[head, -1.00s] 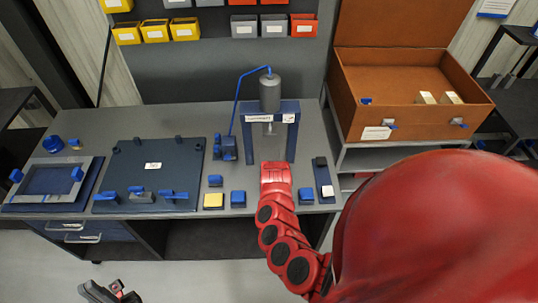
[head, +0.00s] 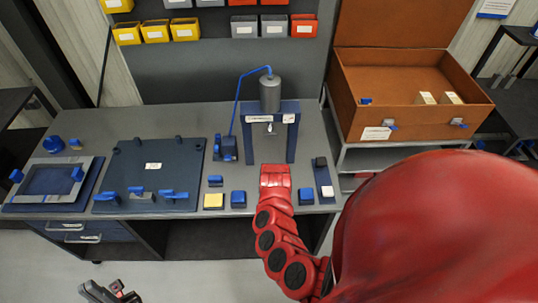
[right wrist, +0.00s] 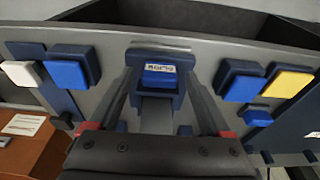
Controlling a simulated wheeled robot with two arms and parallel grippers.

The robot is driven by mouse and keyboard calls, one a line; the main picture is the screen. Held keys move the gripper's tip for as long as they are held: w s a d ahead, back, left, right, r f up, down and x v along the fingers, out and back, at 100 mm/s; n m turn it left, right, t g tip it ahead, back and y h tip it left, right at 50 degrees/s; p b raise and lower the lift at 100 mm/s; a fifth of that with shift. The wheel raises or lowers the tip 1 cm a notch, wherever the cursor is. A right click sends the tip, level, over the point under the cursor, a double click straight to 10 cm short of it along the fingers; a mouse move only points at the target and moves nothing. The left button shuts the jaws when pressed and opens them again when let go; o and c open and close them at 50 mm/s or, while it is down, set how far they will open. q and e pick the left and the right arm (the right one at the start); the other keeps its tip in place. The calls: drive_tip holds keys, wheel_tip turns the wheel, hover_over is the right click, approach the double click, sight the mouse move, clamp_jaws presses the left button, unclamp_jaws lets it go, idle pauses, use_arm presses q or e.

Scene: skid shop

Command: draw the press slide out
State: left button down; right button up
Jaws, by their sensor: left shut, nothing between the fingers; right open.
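The press (head: 291,135) stands at the back middle of the bench, a dark blue frame with a grey cylinder (head: 270,94) on top and a blue hose. In the right wrist view a dark blue block with a label and a blue front (right wrist: 158,76), which looks like the press slide, lies between the fingers of my right gripper (right wrist: 163,95). The fingers are apart, one on each side of it; I cannot tell whether they touch it. In the head view my red right arm hides that gripper and the slide. My left gripper (head: 118,291) is shut and empty, low at the left, away from the bench.
Blue buttons (head: 238,199), a yellow button (head: 213,201) and a white-and-black switch plate (head: 324,184) sit near the bench's front edge. A dark fixture plate (head: 150,170) with clamps lies left of the press. An open brown case (head: 408,133) stands right.

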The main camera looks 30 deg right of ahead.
drive_tip(key=shift+d+r, duration=0.1)
drive_tip(key=shift+r, duration=2.1)
drive_tip(key=shift+r, duration=0.1)
drive_tip(key=shift+r, duration=0.65)
drive_tip(key=shift+s+a+r, duration=0.15)
drive_tip(key=shift+s+r, duration=0.05)
drive_tip(key=shift+r, duration=0.4)
drive_tip(key=shift+s+a+r, duration=0.15)
drive_tip(key=shift+r, duration=0.45)
